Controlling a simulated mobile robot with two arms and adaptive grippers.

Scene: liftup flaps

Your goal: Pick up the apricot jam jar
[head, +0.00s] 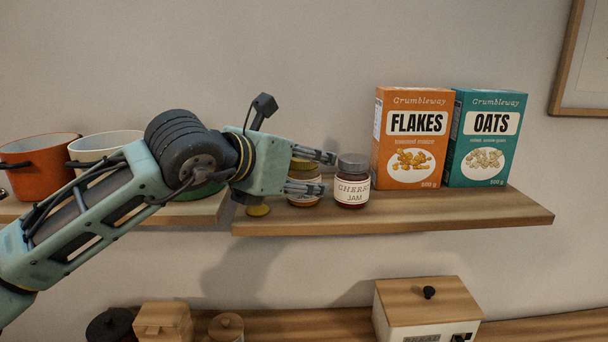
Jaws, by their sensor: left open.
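My left gripper (323,173) reaches in from the left at the upper shelf, its two fingers apart and pointing right. A jar with a gold lid and an amber body (306,201) stands on the shelf, partly hidden by the gripper. Its label is mostly covered, so I cannot read the flavour; it is the likely apricot jam jar. The fingers show in front of or around it; I cannot tell which. Just right of it stands a dark red jar (352,186) with a grey lid, labelled cherry jam. My right gripper is out of view.
An orange flakes box (408,137) and a teal oats box (487,138) stand right on the shelf (450,212). A yellow item (258,210) shows under the gripper. Pots (38,163) stand on the left shelf. A wooden-lidded box (428,302) and canisters sit below.

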